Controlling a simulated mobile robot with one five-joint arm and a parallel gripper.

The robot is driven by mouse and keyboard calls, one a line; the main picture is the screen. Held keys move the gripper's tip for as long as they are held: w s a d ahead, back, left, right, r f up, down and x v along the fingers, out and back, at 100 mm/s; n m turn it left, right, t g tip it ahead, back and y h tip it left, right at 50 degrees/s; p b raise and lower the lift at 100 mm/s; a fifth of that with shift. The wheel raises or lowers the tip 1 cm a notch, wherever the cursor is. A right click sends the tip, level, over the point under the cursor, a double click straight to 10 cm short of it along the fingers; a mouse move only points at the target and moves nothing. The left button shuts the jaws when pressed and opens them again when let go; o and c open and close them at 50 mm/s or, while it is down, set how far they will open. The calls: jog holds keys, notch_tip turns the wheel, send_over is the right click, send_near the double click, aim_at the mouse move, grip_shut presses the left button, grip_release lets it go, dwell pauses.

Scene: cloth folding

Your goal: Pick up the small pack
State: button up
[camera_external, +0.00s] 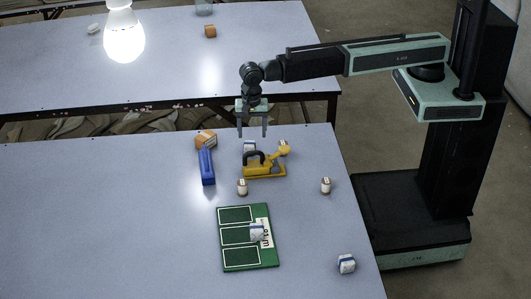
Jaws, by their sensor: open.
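Several small white packs show. One with blue-grey markings (249,147) lies near the far edge of the near table, behind a yellow tool with a black handle (264,170). A second pack (257,231) is on the green board (236,261), and a third (347,263) lies near the table's right edge. I cannot tell which one is meant. My gripper (252,134) is open and points down, just above the far pack in the picture. Its two fingers are apart with nothing between them. The height gap to the pack is hard to judge.
A blue box (207,167) and an orange-brown box (206,139) stand left of the yellow tool. Small white-and-brown jars (242,187) (326,185) stand nearby. The near table's left side is clear. A second table (150,60) stands behind a gap.

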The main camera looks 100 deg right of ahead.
aim_at(250, 143)
jog(key=shift+w+d+f+m+y, duration=0.25)
jog(key=shift+w+d+m, duration=0.2)
jog(key=shift+d, duration=0.3)
notch_tip(250, 143, down, 3)
jog(key=b, duration=0.3)
jog(key=shift+r, duration=0.2)
jog(key=f+b, duration=0.5)
jog(key=shift+d+f, duration=0.2)
jog(key=shift+r, duration=0.2)
jog(key=shift+c, duration=0.6)
grip_shut()
notch_tip(250, 143, up, 11)
jog(key=p, duration=1.1)
jog(key=shift+f+b, duration=0.45)
jog(key=shift+f, duration=0.1)
